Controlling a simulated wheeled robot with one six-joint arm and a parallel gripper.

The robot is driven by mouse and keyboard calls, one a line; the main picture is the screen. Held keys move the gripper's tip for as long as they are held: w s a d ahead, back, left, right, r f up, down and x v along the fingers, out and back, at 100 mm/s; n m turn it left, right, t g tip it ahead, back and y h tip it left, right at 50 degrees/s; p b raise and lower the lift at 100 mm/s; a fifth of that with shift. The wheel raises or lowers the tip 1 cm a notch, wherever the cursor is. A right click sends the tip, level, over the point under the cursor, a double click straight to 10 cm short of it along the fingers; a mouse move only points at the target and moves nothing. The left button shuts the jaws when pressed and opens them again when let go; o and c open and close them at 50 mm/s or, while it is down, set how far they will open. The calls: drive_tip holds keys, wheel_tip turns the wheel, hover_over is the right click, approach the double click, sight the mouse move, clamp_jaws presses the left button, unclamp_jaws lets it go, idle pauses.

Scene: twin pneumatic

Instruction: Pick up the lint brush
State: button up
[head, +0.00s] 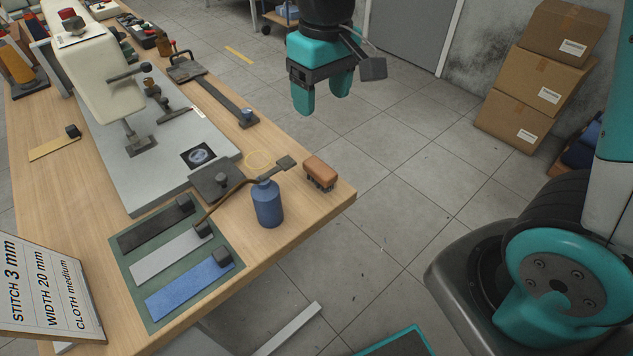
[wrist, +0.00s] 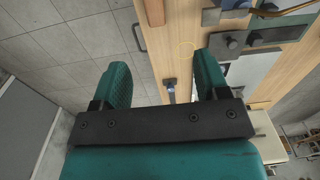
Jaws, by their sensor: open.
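The lint brush, a small block with a reddish-brown top and dark bristles (head: 320,172), sits near the right edge of the wooden table (head: 315,208) in the head view. In the wrist view, a dark brown block at the top edge, partly cut off, looks like the same brush (wrist: 154,12). My gripper (head: 322,96) hangs above the floor past the table's far right side, well apart from the brush. Its teal fingers are open and empty, also seen from behind in the wrist view (wrist: 162,75).
A blue bottle (head: 268,205) stands left of the brush, with a bent bar (head: 233,188) passing behind it toward the brush. A yellow ring (head: 259,160) lies nearby. A green mat (head: 142,307) holds cloth strips. Cardboard boxes (head: 545,75) are stacked at the back right; the floor between is clear.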

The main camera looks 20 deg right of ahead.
hover_over(320, 167)
drive_tip(key=f, duration=1.2)
drive_tip(key=shift+w+d+f+b, duration=0.1)
drive_tip(key=shift+w+f+b, duration=0.15)
drive_tip(key=shift+b, duration=0.1)
drive_tip(key=shift+s+f, duration=0.2)
drive_tip(key=shift+f, duration=2.8)
drive_tip(key=c, duration=1.1)
drive_tip(key=shift+o, duration=0.2)
drive_tip(key=shift+r, duration=0.1)
wheel_tip(320, 167, up, 20)
drive_tip(key=p, duration=0.1)
